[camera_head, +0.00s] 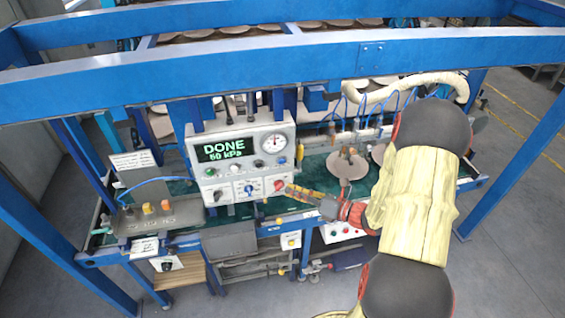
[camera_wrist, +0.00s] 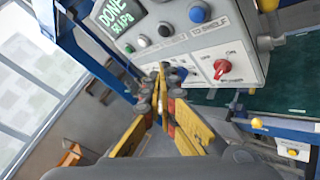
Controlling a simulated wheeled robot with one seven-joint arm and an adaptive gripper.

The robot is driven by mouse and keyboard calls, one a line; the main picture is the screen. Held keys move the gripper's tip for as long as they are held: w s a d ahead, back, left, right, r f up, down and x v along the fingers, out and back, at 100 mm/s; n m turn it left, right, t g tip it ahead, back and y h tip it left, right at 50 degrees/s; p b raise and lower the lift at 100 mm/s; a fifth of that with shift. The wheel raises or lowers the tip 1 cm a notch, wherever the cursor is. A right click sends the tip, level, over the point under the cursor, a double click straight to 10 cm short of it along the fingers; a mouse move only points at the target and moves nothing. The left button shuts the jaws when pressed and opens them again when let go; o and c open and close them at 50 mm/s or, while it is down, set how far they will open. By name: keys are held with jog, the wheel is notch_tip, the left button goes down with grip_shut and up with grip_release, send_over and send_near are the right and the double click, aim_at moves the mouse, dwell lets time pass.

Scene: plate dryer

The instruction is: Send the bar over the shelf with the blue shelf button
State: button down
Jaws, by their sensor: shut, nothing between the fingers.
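A red knob (camera_wrist: 222,68) is on a white plate below the blue button. My gripper (camera_wrist: 163,68) has its yellow fingers together, empty, in front of the box's lower part. In the head view my gripper (camera_head: 288,188) overlaps the red knob's edge; contact cannot be told. I cannot clearly identify the bar.
A round gauge (camera_head: 274,143) is on the box. A metal panel with orange and yellow buttons (camera_head: 160,215) stands to the left. Blue frame beams (camera_head: 300,65) cross above. Round brown plates (camera_head: 347,165) and blue hoses are to the right, near my arm.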

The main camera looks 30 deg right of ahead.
aim_at(286, 171)
jog(key=w+d+b, duration=0.1)
jog(key=w+d, duration=0.1)
jog(key=w, duration=0.6)
jog(key=shift+w+d, duration=0.2)
jog(key=shift+w, duration=0.2)
dwell(1.4)
jog(key=shift+w+d, duration=0.15)
jog(key=shift+w, duration=0.05)
